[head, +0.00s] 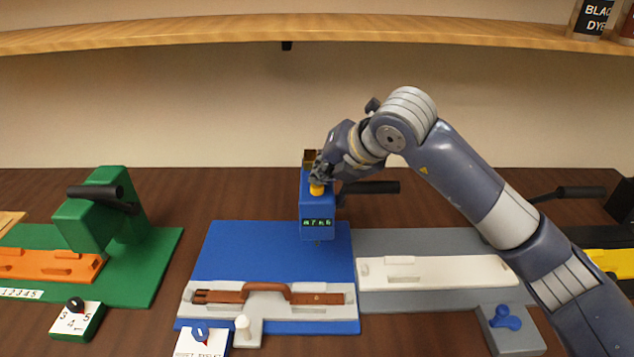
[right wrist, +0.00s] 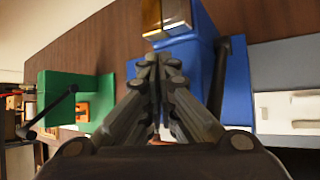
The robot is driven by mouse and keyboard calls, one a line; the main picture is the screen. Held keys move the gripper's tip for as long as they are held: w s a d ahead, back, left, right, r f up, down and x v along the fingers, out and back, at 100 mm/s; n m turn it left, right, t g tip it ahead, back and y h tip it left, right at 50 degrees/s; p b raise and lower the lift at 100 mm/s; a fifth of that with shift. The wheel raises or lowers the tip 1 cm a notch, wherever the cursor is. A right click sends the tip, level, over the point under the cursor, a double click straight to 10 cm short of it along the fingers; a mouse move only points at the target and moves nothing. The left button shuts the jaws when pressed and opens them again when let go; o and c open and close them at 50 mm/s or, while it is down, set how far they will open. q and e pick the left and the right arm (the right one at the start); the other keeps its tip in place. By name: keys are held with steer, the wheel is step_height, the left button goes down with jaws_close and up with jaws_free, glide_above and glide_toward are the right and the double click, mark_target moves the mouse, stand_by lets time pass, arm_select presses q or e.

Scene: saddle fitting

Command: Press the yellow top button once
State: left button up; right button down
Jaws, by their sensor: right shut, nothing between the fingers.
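The yellow top button (head: 317,188) sits on top of the blue press head (head: 318,212) in the middle of the table. My right gripper (head: 318,172) is shut and empty, with its fingertips right at the button in the head view; I cannot tell whether they touch it. In the right wrist view the shut fingers (right wrist: 160,62) are in front of the blue press (right wrist: 190,60), and the button is hidden there. A small display with characters is on the front of the press head. My left gripper is not in view.
A brown strap piece (head: 265,292) lies in the white fixture on the blue base (head: 270,250). A green press (head: 97,212) stands at left. A grey base with a white fixture (head: 437,272) is at right. A wooden shelf (head: 200,37) runs above.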

steer(key=shift+w+r, duration=0.1)
steer(key=shift+r, duration=0.6)
steer(key=shift+r, duration=0.15)
steer(key=shift+r+p, duration=1.3)
steer(key=shift+r, duration=1.15)
steer(key=shift+f, duration=0.1)
